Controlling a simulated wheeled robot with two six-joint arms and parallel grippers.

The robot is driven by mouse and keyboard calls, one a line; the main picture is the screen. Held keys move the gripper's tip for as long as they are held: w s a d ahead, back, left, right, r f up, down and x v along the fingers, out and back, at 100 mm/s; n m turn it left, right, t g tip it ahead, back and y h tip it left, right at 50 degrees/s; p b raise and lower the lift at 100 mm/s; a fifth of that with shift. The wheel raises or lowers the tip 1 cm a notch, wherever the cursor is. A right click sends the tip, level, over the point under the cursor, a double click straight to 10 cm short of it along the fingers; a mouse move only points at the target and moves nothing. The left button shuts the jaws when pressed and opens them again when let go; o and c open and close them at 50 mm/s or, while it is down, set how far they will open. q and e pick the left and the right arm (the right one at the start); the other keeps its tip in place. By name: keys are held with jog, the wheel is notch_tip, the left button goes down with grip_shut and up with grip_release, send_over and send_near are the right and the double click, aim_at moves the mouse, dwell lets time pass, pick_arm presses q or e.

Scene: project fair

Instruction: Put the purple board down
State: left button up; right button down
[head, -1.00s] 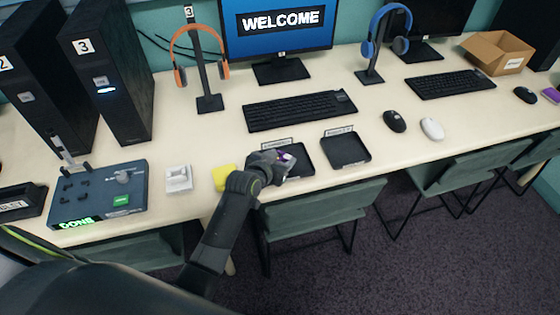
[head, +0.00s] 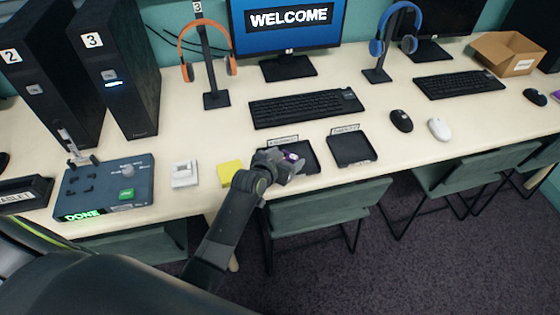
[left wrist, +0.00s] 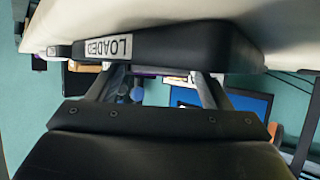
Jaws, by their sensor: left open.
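A small patch of the purple board (head: 291,156) shows at the fingertips of my left gripper (head: 292,163) in the head view. Most of the board is hidden by the gripper. The gripper is open, low over the left black tray (head: 308,164). Whether the board rests flat on the tray cannot be told. In the left wrist view, the two spread fingers of my left gripper (left wrist: 160,78) reach to a black tray (left wrist: 190,45) labelled LOADED, and a thin purple strip shows between them. My right gripper is not in view.
A second black tray (head: 353,150) lies to the right. A yellow pad (head: 230,173), a white item (head: 184,174) and a blue-grey box (head: 104,188) showing DONE lie to the left. A keyboard (head: 306,107) is behind the trays. Green chairs (head: 330,205) stand in front of the desk.

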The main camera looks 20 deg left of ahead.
pick_arm(q)
jog(key=v, duration=1.2)
jog(key=shift+r, duration=0.1)
jog(key=s+a+f+n+g+y, duration=0.15)
jog(key=s+a+g, duration=0.35)
jog(key=s, duration=0.8)
jog(key=s+a+f+n+g+y, duration=0.1)
jog(key=s+a+f+g+y, duration=0.3)
jog(key=s, duration=0.9)
notch_tip(320, 180, down, 23)
jog(key=a+g+h, duration=0.1)
jog(key=a+h, duration=0.1)
jog(key=a, duration=0.1)
jog(key=s+d+f+g+p, duration=0.1)
jog(key=s+f, duration=1.4)
jog(key=shift+d+f, duration=0.15)
jog(key=shift+d, duration=0.25)
